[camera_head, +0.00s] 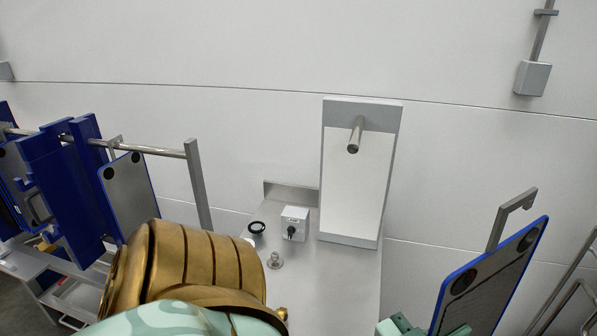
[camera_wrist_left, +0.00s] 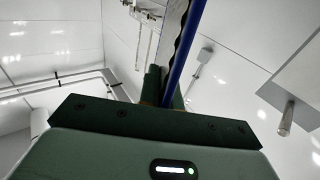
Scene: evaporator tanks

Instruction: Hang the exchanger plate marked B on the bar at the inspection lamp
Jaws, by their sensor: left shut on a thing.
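A grey exchanger plate with a blue edge, dark round ports and a hook on top (camera_head: 490,280) is held at the lower right of the head view. I cannot read a letter on it. My left gripper (camera_head: 428,329) is shut on its lower part; the fingers are mostly out of frame. In the left wrist view the plate shows edge-on (camera_wrist_left: 184,50) between the fingers. The inspection lamp's pale panel (camera_head: 352,190) stands left of the plate, with a short round bar (camera_head: 355,134) sticking out near its top. The bar is empty. It also shows in the left wrist view (camera_wrist_left: 287,118). My right gripper is out of view.
A grey bench (camera_head: 340,290) carries a small switch box (camera_head: 294,223), a black ring (camera_head: 257,227) and a small metal knob (camera_head: 274,260). At left, a rack rail (camera_head: 160,150) holds another plate (camera_head: 130,190) and blue blocks (camera_head: 60,190). Metal rails stand at far right.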

